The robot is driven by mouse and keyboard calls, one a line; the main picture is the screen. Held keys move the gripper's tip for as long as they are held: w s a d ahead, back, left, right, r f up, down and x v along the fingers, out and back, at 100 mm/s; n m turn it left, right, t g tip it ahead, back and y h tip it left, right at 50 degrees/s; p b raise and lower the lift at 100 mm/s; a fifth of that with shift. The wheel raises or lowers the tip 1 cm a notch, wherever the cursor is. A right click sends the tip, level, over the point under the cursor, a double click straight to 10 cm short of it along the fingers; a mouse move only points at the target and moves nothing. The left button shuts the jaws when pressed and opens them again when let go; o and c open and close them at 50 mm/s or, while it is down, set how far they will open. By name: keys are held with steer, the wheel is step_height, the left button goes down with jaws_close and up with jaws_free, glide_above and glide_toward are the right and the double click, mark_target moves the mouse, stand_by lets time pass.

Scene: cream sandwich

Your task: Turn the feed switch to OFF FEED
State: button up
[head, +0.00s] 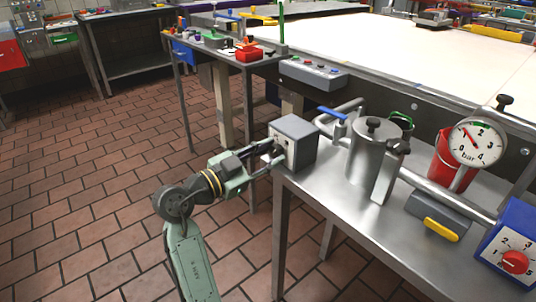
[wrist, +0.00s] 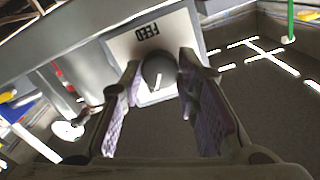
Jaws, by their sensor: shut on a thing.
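The feed switch is a dark round knob (wrist: 158,72) with a pale pointer line, on a light plate with an upside-down "FEED" label (wrist: 139,31) in the wrist view. The switch sits on the face of a grey box (head: 295,127) at the near left corner of the metal table in the head view. My gripper (head: 275,151) is at that face. In the wrist view my gripper (wrist: 160,66) has one finger on each side of the knob and is shut on it. The OFF marking and the switch's setting cannot be read.
A steel canister (head: 370,155), pipes with a blue lever (head: 331,113), a pressure gauge (head: 477,143), a red bucket (head: 446,165), a yellow-handled unit (head: 440,229) and a blue box with a red dial (head: 514,262) stand to the right. The tiled floor left is clear.

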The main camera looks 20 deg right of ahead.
steer(key=n+p, duration=0.1)
steer(key=n, duration=0.2)
steer(key=shift+r, duration=0.1)
steer(key=n+p, duration=0.2)
steer(key=n, duration=0.2)
steer(key=shift+r, duration=0.1)
steer(key=n+p, duration=0.2)
steer(key=n, duration=0.1)
steer(key=shift+n, duration=0.3)
steer(key=shift+n+p, duration=1.15)
steer(key=shift+n, duration=0.35)
steer(key=shift+w, duration=0.1)
steer(key=o, duration=1.2)
steer(key=shift+c, duration=0.2)
steer(key=shift+f, duration=0.2)
